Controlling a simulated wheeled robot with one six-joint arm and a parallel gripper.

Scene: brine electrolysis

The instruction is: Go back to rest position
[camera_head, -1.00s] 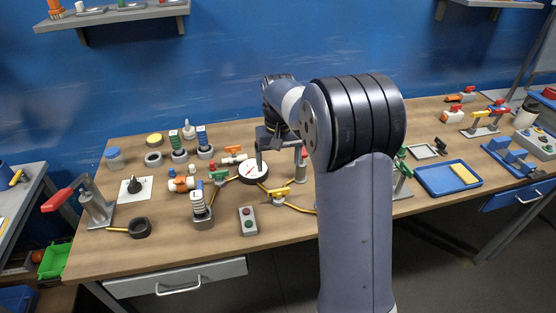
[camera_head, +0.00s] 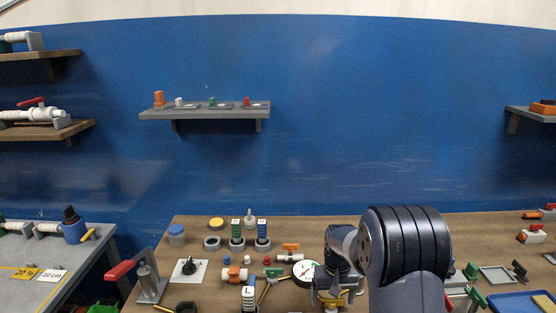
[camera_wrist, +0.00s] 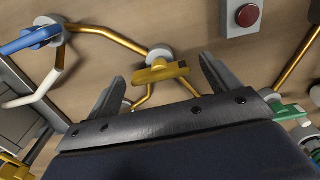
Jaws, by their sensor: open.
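My gripper (camera_head: 330,297) hangs over the workbench, just right of the white round gauge (camera_head: 305,271). In the wrist view its two grey fingers are spread apart with nothing held between them (camera_wrist: 162,70). A yellow valve handle (camera_wrist: 160,73) on a brass pipe shows beyond the gap between the fingers, apart from them. My arm hides part of the bench right of the gauge in the head view.
The workbench (camera_head: 205,286) carries bottles, valves, a red-handled clamp (camera_head: 148,280) and a blue tray (camera_head: 518,303). A grey shelf (camera_head: 205,112) with small parts hangs on the blue wall. The wrist view also shows a red button box (camera_wrist: 247,15). The space above the bench is mostly clear.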

